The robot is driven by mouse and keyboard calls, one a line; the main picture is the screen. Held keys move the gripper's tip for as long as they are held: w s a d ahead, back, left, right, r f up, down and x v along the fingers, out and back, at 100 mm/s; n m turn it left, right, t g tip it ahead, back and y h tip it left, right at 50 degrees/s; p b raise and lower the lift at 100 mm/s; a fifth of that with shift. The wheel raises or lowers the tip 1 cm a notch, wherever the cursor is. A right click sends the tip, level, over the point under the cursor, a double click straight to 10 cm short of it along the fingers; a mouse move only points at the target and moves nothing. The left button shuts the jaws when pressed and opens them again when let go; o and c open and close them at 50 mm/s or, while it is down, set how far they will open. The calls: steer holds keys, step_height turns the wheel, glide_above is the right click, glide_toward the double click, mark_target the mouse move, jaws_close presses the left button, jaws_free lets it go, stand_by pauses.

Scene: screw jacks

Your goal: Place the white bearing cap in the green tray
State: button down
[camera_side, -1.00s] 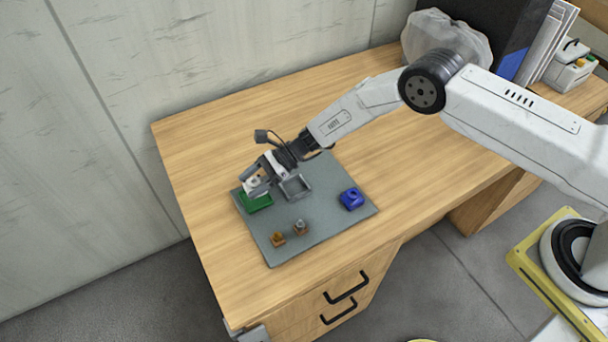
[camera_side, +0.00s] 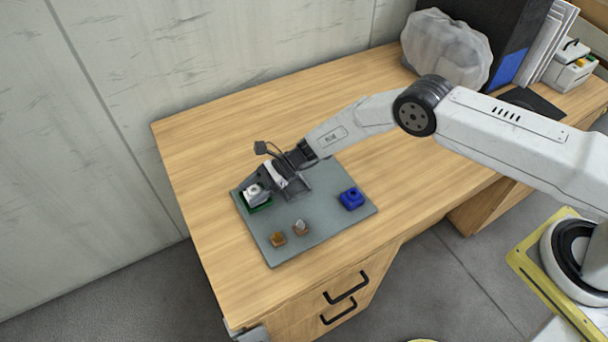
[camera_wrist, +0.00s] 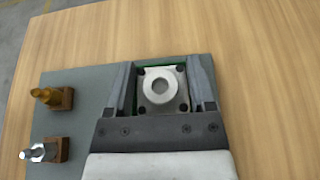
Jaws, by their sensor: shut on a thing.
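The white bearing cap (camera_wrist: 161,88) is a square block with a round raised ring and dark corner holes. My gripper (camera_wrist: 162,85) is shut on it, with one finger along each side in the wrist view. The green tray (camera_wrist: 150,68) shows as a thin green rim around the cap's far side. In the side view the cap (camera_side: 253,190) sits low at the tray (camera_side: 262,207), within or just above its walls; I cannot tell whether it touches the tray floor. My gripper (camera_side: 256,193) hides part of the tray.
A grey mat (camera_side: 325,230) lies under the parts. A blue block (camera_side: 352,199) is at its right. Two small brown blocks with an amber piece (camera_side: 277,239) and a silver piece (camera_side: 301,228) stand at the front.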

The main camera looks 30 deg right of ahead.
jaws_free()
steer(key=shift+f, duration=0.15)
steer(key=shift+r, duration=0.2)
steer(key=v, duration=1.2)
steer(key=shift+d, duration=0.1)
stand_by(0.5)
